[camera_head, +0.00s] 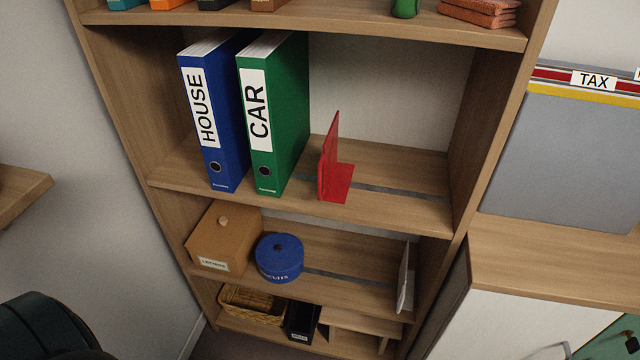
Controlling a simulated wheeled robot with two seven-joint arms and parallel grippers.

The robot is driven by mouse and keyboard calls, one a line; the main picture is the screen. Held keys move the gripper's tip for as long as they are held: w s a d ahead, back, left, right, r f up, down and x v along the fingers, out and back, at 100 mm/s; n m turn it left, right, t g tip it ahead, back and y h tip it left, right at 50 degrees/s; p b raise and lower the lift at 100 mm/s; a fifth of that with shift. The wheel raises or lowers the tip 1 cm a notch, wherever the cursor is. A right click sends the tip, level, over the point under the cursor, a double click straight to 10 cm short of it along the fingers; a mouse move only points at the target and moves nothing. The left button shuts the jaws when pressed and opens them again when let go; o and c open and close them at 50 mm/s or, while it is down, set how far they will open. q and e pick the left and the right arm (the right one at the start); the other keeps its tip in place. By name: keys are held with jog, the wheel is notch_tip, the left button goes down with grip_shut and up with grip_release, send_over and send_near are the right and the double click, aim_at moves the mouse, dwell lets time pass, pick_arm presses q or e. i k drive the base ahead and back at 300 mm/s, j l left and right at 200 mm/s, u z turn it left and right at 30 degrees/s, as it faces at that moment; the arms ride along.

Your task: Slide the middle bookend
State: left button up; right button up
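A red L-shaped bookend (329,165) stands upright on the shelf with the binders, its flat foot pointing right. It stands a little to the right of a green binder (272,115) labelled CAR, with a small gap between them. A blue binder (216,113) labelled HOUSE stands left of the green one. A dark strip (395,189) runs along this shelf to the right of the bookend. A white bookend (404,283) stands at the right end of the shelf below. Neither of my grippers is in view.
The shelf right of the red bookend is clear up to the side wall (482,125). Below are a brown box (222,240) and a blue round tin (279,258). A basket (252,304) sits at the bottom. A grey folder box labelled TAX (560,150) stands right of the bookcase.

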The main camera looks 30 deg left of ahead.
aim_at(335, 177)
jog(key=i+u, duration=0.1)
jog(key=u, duration=0.7)
jog(key=i+l+u, duration=0.15)
jog(key=u, duration=0.25)
jog(key=l+u, duration=0.1)
jog(key=u, duration=0.3)
